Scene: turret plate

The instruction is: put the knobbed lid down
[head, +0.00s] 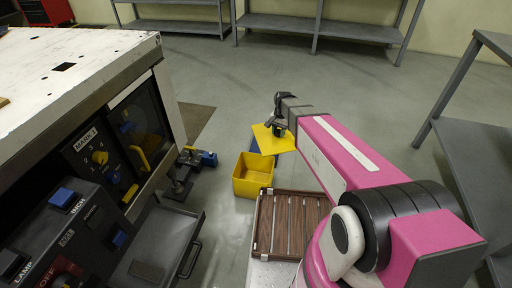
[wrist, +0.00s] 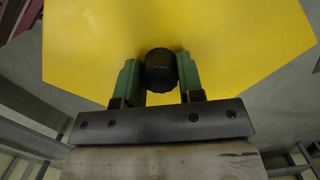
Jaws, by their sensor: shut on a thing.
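The knobbed lid is a flat yellow plate (head: 283,143) with a dark round knob (wrist: 160,70). My gripper (head: 278,126) is shut on the knob; in the wrist view its green fingers (wrist: 158,82) press the knob from both sides. The lid (wrist: 100,40) hangs from my gripper and fills the upper part of the wrist view. In the head view it shows above and right of an open yellow bin (head: 253,188), overlapping its far side in the picture. I cannot tell the height of the lid above the floor.
A blue thing (head: 254,143) shows partly behind the lid. A machine with a control panel (head: 95,155) and an open drawer (head: 160,250) stands at left. A dark clamp-like device (head: 182,175) sits left of the bin. Grey shelves (head: 320,27) line the back; the floor before them is clear.

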